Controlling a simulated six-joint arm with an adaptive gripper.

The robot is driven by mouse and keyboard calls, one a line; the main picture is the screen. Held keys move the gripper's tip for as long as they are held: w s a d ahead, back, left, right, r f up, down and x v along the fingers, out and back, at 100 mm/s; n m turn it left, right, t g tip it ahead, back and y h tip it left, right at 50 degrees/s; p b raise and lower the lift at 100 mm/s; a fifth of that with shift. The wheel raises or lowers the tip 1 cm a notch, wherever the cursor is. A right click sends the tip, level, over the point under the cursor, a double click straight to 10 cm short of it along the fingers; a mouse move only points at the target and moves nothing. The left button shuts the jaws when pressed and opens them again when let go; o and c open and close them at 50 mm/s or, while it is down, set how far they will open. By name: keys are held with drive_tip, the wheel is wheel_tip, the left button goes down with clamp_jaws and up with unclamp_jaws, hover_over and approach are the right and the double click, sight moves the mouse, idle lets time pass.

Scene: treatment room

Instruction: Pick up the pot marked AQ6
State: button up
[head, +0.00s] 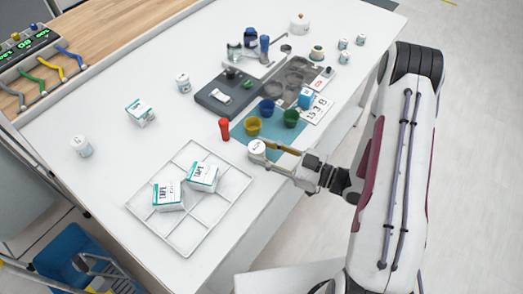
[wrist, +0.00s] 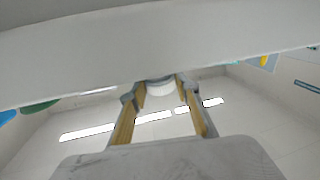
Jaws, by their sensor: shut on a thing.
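My gripper (head: 267,156) reaches in from the right with its yellow-lined fingers shut on a small white pot (head: 257,147). The pot's lid faces up in the head view, with dark marking too small to read. In the wrist view the pot (wrist: 160,88) sits between the two fingertips, partly hidden by them. I cannot tell whether it is clear of the table. Other small white labelled pots stand on the table: one at the far left (head: 81,146), one at the upper left (head: 183,83), and several at the upper right (head: 344,57). Their marks are not legible.
A white divided tray (head: 222,217) with two boxes (head: 168,196) lies front left. A red object (head: 224,129) and yellow (head: 253,127), blue and green cups stand just behind my gripper. A grey device (head: 216,98) lies behind them.

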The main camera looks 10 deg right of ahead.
sight(263, 149)
drive_tip(key=shift+r, duration=0.15)
drive_tip(key=shift+r, duration=4.8)
